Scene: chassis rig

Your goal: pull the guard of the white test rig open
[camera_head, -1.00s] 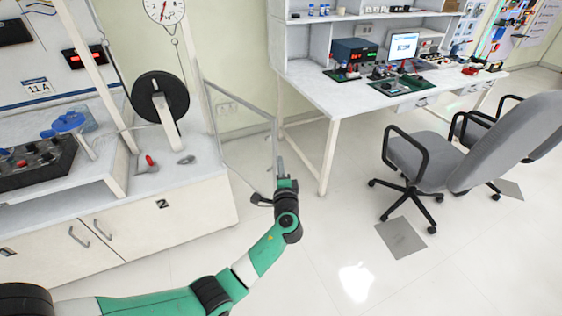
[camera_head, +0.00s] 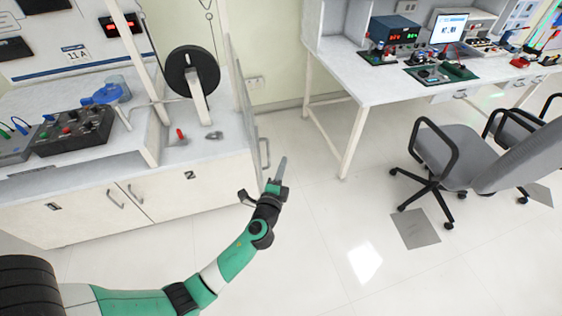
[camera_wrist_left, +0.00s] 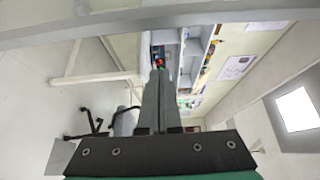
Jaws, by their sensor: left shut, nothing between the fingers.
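The white test rig (camera_head: 185,160) stands at the left in the head view, with a black wheel on its top. Its guard (camera_head: 246,110), a thin clear panel with a pale frame, stands at the rig's right side and looks narrow, nearly edge-on. A grey upright handle (camera_head: 266,153) shows at its near edge. My left gripper (camera_head: 281,170) is shut and empty, just right of the handle, pointing upward in the picture; I cannot tell whether they touch. Its shut fingers also show in the left wrist view (camera_wrist_left: 159,95). My right gripper is not in view.
A white workbench (camera_head: 385,85) with instruments stands at the back right. A grey chair (camera_head: 455,155) is in front of it. The floor right of my left gripper is clear. A pale bar (camera_wrist_left: 110,27) crosses the top of the left wrist view.

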